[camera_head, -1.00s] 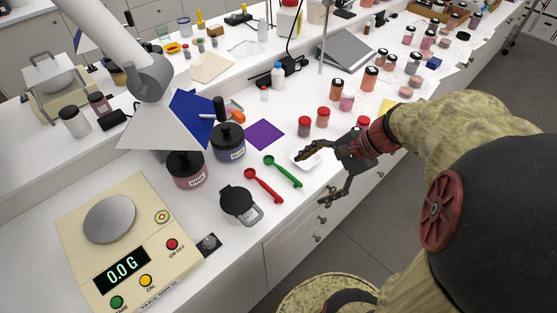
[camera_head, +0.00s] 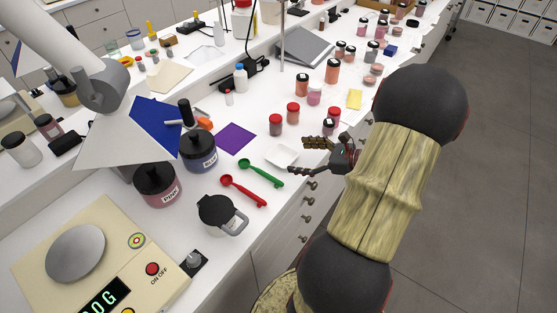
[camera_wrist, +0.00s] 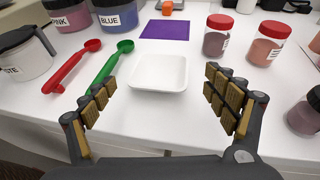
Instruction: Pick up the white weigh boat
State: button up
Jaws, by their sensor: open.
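The white weigh boat (camera_head: 281,155) is a small square dish lying on the white bench near its front edge. In the wrist view the weigh boat (camera_wrist: 159,73) lies ahead of my gripper, roughly centred between the fingers. My gripper (camera_head: 304,157) is open and empty, just to the right of the boat in the head view. In the wrist view my gripper (camera_wrist: 163,95) has its two padded fingers spread wide, one on each side of the boat's line. I see no contact with the boat.
A green spoon (camera_wrist: 112,64) and a red spoon (camera_wrist: 73,65) lie left of the boat. Two red-lidded jars (camera_wrist: 217,36) (camera_wrist: 267,43) stand behind right, and another jar (camera_wrist: 305,112) is near the right finger. A purple sheet (camera_wrist: 166,29) lies behind.

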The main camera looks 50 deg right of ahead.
aim_at(288, 162)
jog(key=b+x, duration=0.1)
jog(key=x, duration=0.1)
jog(key=b+x, duration=0.1)
jog(key=x, duration=0.1)
jog(key=shift+w+f, duration=0.15)
jog(key=shift+f, duration=0.25)
jog(key=shift+w+a+b, duration=0.15)
jog(key=shift+w+b, duration=0.15)
jog(key=shift+w, duration=0.2)
jog(key=c, duration=0.3)
jog(key=c, duration=0.4)
jog(key=shift+c, duration=0.6)
